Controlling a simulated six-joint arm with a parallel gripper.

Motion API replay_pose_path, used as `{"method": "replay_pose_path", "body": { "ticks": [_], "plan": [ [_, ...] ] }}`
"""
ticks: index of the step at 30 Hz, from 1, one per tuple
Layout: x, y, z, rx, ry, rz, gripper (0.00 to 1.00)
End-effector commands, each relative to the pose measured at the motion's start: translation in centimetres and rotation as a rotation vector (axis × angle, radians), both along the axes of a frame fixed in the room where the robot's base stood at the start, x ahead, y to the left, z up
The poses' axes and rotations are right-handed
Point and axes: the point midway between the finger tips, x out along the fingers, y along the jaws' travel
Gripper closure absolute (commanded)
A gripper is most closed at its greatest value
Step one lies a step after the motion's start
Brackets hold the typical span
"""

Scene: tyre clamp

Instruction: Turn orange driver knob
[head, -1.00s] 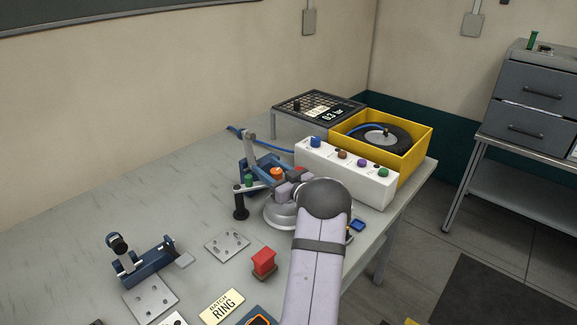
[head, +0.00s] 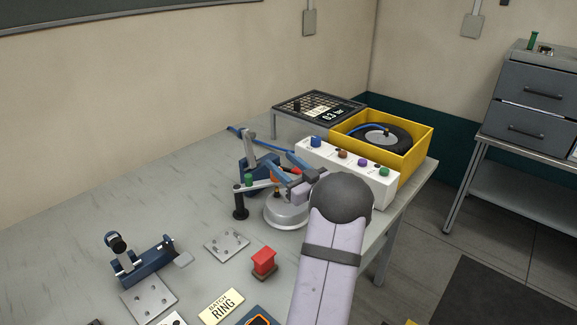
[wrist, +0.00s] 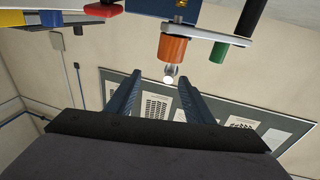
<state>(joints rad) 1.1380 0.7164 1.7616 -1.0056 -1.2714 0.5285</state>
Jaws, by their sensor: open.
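The orange driver knob (wrist: 173,49) hangs under a grey lever plate (wrist: 205,30) in the wrist view, with a clear, bright-tipped piece at its end. A green knob (wrist: 218,52) is on the same plate, to its right. My gripper (wrist: 156,85) is open, its two blue-grey fingers spread below the orange knob in the picture, with nothing between them. I cannot tell the exact gap.
A white box with coloured knobs (head: 330,168) and a yellow bin holding a tyre (head: 425,150) stand right of the fixture. A red block (head: 263,262) and plates lie nearer me.

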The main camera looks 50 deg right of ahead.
Motion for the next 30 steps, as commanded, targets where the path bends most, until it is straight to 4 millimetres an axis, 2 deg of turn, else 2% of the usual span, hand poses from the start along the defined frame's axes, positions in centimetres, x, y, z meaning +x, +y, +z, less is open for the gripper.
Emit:
{"method": "replay_pose_path", "body": {
  "ticks": [9, 14, 15, 24, 28, 30],
  "plan": [
    [-0.2, -0.3, -1.6, 0.004, 0.033, 0.209, 0.52],
    [-0.7, 0.0, -4.2, 0.027, 0.087, 0.303, 0.52],
    [0.5, 0.3, -3.6, 0.025, 0.083, 0.303, 0.52],
    [5.2, 0.7, -3.7, 0.026, 0.083, 0.298, 0.52],
    [6.8, 0.9, -3.7, 0.026, 0.082, 0.298, 0.52],
    [6.7, 0.7, -3.6, 0.028, 0.079, 0.258, 0.52]
  ]
}}
